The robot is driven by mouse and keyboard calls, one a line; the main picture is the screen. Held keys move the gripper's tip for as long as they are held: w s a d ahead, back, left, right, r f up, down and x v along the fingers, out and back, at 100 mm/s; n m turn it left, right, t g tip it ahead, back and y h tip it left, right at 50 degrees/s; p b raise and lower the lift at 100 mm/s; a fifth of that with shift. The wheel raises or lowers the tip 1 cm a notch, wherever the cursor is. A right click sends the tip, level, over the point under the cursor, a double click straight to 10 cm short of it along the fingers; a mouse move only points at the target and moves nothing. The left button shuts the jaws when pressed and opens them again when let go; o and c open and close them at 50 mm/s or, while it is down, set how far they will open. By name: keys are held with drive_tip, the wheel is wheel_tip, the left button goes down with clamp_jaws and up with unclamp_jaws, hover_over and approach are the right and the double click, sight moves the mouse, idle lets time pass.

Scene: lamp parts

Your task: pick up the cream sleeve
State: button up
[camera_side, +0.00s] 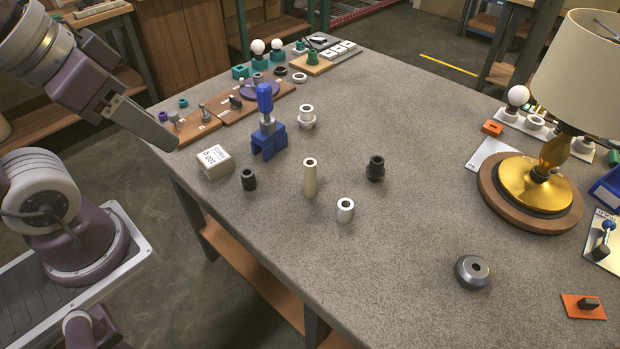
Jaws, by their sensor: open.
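The cream sleeve (310,179) is a tall, narrow cream tube with a hole in its top. It stands upright on the grey bench near the middle of the view. My gripper (164,138) is at the upper left, over the bench's left edge, well apart from the sleeve. It is open and nothing shows in it. It is seen side-on, so its far finger is mostly hidden.
Near the sleeve stand a short white ring (345,210), a black collar (376,168), a small black cylinder (249,180), a cream block (214,162) and a blue clamp (268,135). A lamp (540,180) stands at right.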

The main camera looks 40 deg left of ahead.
drive_tip(key=w+a+f+m+t+y, duration=0.15)
drive_tip(key=w+a+f, duration=0.25)
drive_tip(key=w, duration=0.6)
drive_tip(key=w+a+f+m, duration=0.3)
drive_tip(key=w+a+f, duration=0.15)
drive_tip(key=w, duration=0.55)
drive_tip(key=m+t+h, duration=0.3)
drive_tip(key=h, duration=0.6)
approach(310, 175)
drive_tip(key=w+f, duration=0.3)
drive_tip(key=shift+w+a+f, duration=0.1)
drive_tip(key=shift+w+a, duration=0.1)
drive_tip(key=shift+w, duration=0.1)
drive_tip(key=shift+d+t+h, duration=0.2)
drive_tip(key=shift+t+h, duration=0.05)
drive_tip(key=shift+h, duration=0.1)
drive_tip(key=x, duration=0.6)
drive_tip(key=shift+d+f, duration=0.15)
drive_tip(key=shift+d, duration=0.4)
clamp_jaws()
